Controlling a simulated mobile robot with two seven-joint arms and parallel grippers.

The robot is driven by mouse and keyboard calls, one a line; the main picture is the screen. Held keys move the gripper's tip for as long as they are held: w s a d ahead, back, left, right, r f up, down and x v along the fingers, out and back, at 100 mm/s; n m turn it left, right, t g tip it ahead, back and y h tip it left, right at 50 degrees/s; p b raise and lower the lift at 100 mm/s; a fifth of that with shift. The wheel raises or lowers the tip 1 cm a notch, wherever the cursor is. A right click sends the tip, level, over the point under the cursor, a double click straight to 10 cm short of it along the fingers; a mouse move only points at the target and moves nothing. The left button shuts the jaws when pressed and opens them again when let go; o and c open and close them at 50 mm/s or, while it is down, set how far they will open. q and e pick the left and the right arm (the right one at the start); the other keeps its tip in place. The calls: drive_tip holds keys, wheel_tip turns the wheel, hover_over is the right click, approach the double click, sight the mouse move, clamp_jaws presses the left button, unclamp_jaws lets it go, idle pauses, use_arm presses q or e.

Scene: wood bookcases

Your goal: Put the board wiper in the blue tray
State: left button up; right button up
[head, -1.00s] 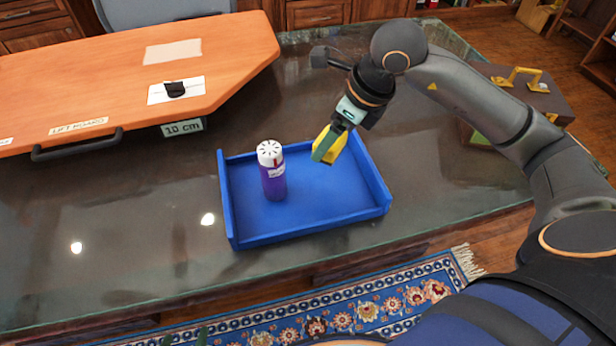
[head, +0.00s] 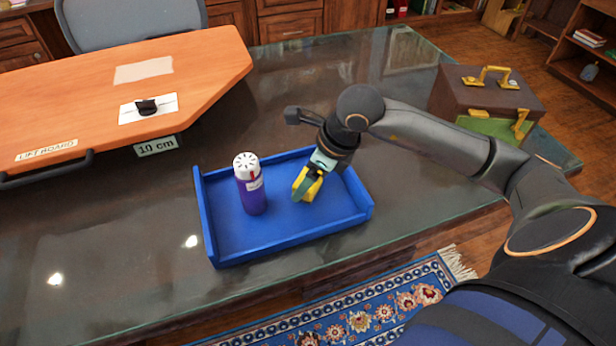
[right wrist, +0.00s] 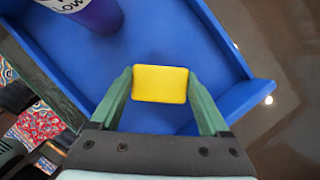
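The board wiper is a small yellow block (head: 312,187), low inside the blue tray (head: 290,238) on the tray's right half. My right gripper (head: 303,189) reaches down into the tray from above. In the right wrist view its two green fingers (right wrist: 160,88) lie against opposite sides of the yellow wiper (right wrist: 160,85), with blue tray floor around it. I cannot tell whether the wiper touches the floor. My left gripper is not in view.
A purple canister with a white top (head: 251,186) stands upright in the tray, left of the wiper. An orange lift board (head: 80,95) is at the left. A brown case (head: 487,98) stands at the right. The dark tabletop in front of the tray is clear.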

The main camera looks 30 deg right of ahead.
drive_tip(key=o, duration=0.3)
drive_tip(key=shift+r+p, duration=0.25)
drive_tip(key=shift+p, duration=0.05)
drive_tip(key=p+v, duration=0.1)
drive_tip(key=v, duration=1)
drive_tip(key=shift+r, duration=0.35)
drive_tip(key=shift+s, duration=0.15)
